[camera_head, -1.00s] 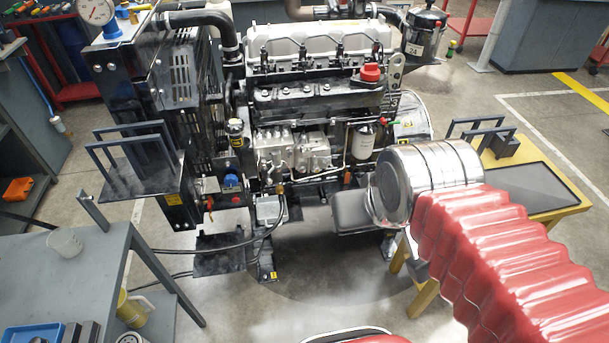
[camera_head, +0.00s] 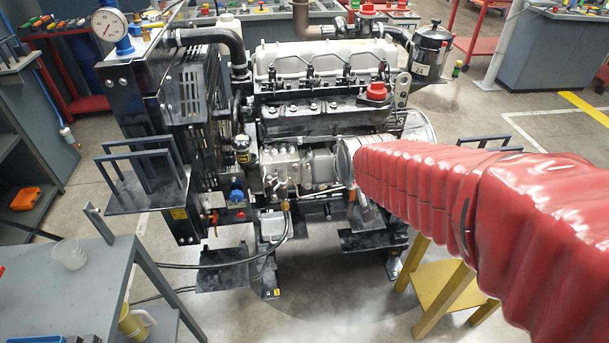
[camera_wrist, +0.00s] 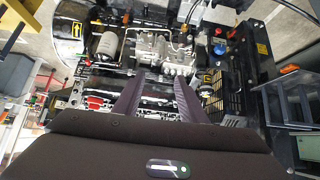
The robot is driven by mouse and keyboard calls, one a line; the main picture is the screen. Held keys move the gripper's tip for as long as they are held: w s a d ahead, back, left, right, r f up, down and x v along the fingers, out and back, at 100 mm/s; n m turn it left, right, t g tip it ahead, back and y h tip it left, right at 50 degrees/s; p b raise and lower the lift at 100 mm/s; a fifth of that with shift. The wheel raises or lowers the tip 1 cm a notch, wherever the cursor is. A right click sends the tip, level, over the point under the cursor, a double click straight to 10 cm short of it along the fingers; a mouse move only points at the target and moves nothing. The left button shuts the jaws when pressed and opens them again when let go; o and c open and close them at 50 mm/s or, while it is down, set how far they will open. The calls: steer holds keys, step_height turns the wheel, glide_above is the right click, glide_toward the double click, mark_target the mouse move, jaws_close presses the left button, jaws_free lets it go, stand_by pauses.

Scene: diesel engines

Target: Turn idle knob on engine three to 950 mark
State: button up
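The diesel engine (camera_head: 325,110) stands in the middle of the head view, and part of it fills the upper wrist view (camera_wrist: 155,50). A small panel at its lower left carries a blue knob (camera_head: 237,195) and a red one (camera_head: 240,214). In the wrist view the blue knob (camera_wrist: 219,50) and the red knob (camera_wrist: 217,31) lie right of my fingers. I cannot tell which control is the idle knob, and no 950 mark is readable. My gripper (camera_wrist: 157,95) is open and empty, its two dark fingers apart over the engine. The head view hides it behind my red-sleeved arm.
A pressure gauge (camera_head: 108,24) tops the black radiator frame at left. A grey bench (camera_head: 60,285) stands at front left and a yellow stand (camera_head: 440,297) under my arm. Hoses (camera_head: 230,262) run low before the engine. The floor in front is open.

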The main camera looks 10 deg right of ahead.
steer(key=w+f+t, duration=0.4)
steer(key=w+f, duration=1.1)
steer(key=w, duration=0.3)
steer(key=t, duration=0.5)
glide_toward(309, 188)
steer(key=s, duration=0.6)
steer(key=shift+a+n, duration=0.1)
steer(key=shift+n, duration=0.2)
steer(key=shift+w, duration=0.1)
steer(key=w, duration=1.3)
steer(key=shift+w, duration=0.3)
steer(key=shift+c, duration=0.7)
jaws_close()
